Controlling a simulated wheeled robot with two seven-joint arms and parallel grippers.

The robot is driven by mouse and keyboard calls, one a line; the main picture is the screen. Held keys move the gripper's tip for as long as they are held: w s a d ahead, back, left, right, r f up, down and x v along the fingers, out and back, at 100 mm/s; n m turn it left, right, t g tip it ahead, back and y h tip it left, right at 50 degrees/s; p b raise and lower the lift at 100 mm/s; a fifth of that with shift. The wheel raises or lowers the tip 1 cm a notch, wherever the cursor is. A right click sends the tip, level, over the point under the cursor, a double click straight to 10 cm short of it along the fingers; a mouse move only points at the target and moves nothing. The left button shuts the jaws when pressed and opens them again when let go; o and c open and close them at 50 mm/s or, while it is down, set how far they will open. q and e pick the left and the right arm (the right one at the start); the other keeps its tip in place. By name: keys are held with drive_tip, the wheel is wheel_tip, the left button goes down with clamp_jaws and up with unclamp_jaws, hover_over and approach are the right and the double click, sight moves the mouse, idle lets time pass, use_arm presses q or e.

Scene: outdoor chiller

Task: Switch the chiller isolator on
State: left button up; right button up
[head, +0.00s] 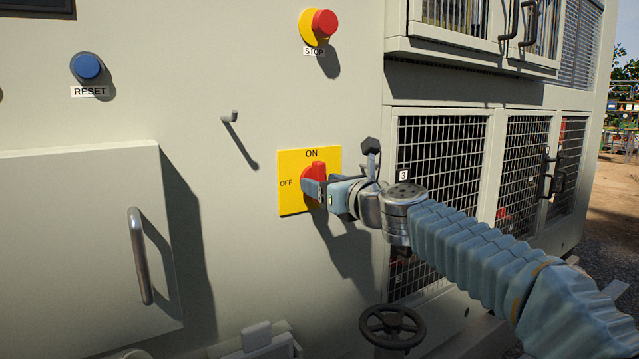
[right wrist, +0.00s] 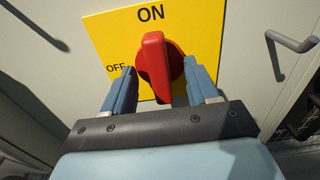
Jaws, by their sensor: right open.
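The isolator is a yellow plate (head: 290,160) marked ON at the top and OFF at the left, with a red rotary handle (head: 318,170) in its middle. In the right wrist view the red handle (right wrist: 154,62) stands upright, its upper end toward the ON mark on the yellow plate (right wrist: 205,20). My right gripper (head: 316,190) is at the plate and partly hides the handle in the head view. In the right wrist view my right gripper (right wrist: 158,75) is open, one finger on each side of the handle; contact cannot be told. My left gripper is not in view.
A red stop button (head: 324,23) and a blue reset button (head: 88,66) are on the panel above. A door handle (head: 140,256) is lower left, a black handwheel (head: 394,327) below, mesh panels (head: 442,150) to the right.

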drive_tip(key=o, duration=0.3)
drive_tip(key=shift+b+v, duration=0.45)
drive_tip(key=shift+v, duration=3.05)
